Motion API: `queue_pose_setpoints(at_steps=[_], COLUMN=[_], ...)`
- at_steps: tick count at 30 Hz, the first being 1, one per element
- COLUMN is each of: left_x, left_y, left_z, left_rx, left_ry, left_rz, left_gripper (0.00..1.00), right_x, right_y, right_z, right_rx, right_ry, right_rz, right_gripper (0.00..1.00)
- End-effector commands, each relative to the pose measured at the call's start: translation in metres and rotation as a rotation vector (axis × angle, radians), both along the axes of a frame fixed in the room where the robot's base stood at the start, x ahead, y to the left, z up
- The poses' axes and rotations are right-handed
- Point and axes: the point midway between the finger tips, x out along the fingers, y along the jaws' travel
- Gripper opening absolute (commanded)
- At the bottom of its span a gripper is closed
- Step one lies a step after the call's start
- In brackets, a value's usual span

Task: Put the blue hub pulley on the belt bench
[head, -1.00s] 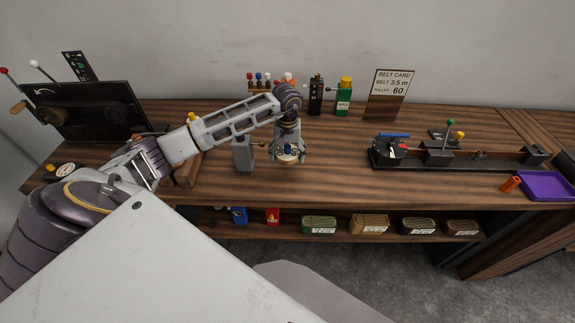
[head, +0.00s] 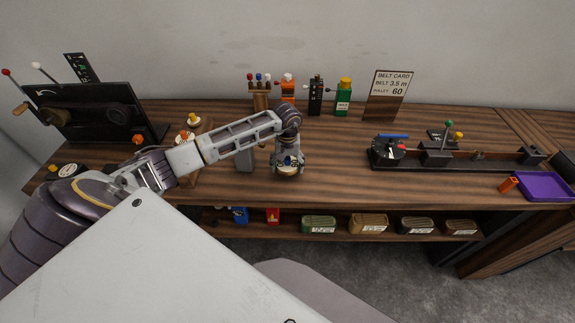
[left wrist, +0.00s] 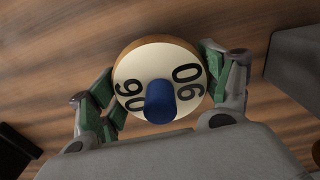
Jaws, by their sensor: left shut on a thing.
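The blue hub pulley is a cream disc (left wrist: 135,68) with a blue hub and black digits, which read 90 or 06 from this angle. My left gripper (head: 289,168) is shut on it, one finger on each side of the rim, in the left wrist view (left wrist: 160,85). In the head view the pulley (head: 288,171) hangs over the front middle of the table. The belt bench (head: 460,163) is the long black rail to the right, with a dark round part and red mark at its left end. My right gripper is out of view.
Orange, black and green (head: 343,100) blocks stand at the back. A purple tray (head: 545,186) lies at the right. A grey block (head: 245,158) stands left of my gripper. Table between gripper and bench is clear.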

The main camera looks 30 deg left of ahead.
Motion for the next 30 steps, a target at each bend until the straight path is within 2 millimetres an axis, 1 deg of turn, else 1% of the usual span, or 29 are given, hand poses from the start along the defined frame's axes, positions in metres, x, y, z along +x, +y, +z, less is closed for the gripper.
queue_pose_setpoints(at_steps=[10, 16, 17, 21, 30], left_x=[0.0003, 0.0003, -0.0002, -0.0002, -0.0001], left_y=[-0.0001, -0.0001, -0.0001, -0.0001, -0.0002], left_z=[-0.0032, -0.0068, -0.0067, -0.0062, -0.0061], left_rx=[0.0, 0.0, 0.001, 0.0, 0.0], left_ry=[-0.001, -0.002, -0.001, 0.0, 0.0], left_rz=[-0.001, -0.001, -0.001, -0.001, -0.001], left_gripper=[0.42, 0.42, 0.82, 1.0, 1.0], right_x=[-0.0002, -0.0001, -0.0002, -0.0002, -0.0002], right_y=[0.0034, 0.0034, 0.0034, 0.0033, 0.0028], right_z=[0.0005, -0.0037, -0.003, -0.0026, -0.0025], right_rx=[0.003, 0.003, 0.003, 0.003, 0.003], right_ry=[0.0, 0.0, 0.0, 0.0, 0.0], right_rz=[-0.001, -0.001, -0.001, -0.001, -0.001], right_gripper=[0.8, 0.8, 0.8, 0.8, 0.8])
